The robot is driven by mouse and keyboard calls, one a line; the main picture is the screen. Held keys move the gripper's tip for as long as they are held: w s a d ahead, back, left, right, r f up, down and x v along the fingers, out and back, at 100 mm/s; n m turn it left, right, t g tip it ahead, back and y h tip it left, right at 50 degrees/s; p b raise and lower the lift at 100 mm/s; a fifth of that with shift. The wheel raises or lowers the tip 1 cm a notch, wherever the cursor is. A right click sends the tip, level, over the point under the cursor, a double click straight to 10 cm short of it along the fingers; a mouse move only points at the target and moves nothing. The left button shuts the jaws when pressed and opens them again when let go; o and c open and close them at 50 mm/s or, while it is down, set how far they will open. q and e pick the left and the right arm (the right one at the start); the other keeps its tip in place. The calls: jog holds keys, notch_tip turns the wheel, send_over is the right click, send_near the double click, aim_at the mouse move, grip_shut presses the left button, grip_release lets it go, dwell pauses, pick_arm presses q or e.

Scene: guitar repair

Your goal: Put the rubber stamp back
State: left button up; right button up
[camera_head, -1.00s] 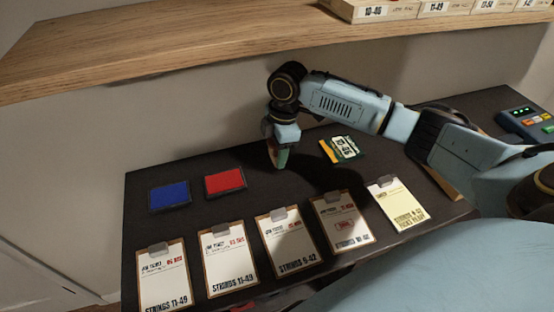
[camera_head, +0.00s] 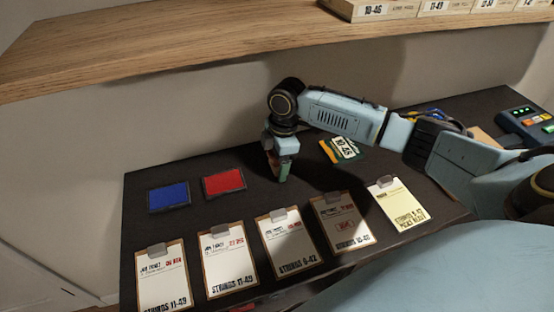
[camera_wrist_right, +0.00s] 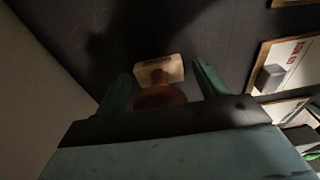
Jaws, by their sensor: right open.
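The rubber stamp (camera_wrist_right: 160,70), a pale wooden block with a brown rounded handle, is between the two green fingers of my right gripper (camera_wrist_right: 161,78) in the right wrist view. The fingers are apart, with a gap on each side of the stamp. It appears to stand on the dark desk. In the head view my right gripper (camera_head: 280,176) points down at the desk, right of the red ink pad (camera_head: 224,181), and its fingers mostly hide the stamp. A blue ink pad (camera_head: 169,196) lies left of the red one. My left gripper is not in view.
Several clipboards with job tickets (camera_head: 288,243) lie along the desk's front edge (camera_head: 215,295). A green and yellow string pack (camera_head: 343,149) lies behind my right forearm. A device with coloured buttons (camera_head: 528,124) is at far right. A wooden shelf (camera_head: 180,45) hangs above.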

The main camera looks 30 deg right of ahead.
jog(key=r, duration=0.5)
jog(key=d+r+p, duration=0.1)
jog(key=r, duration=0.1)
jog(key=shift+s+r, duration=0.1)
jog(key=shift+r, duration=0.3)
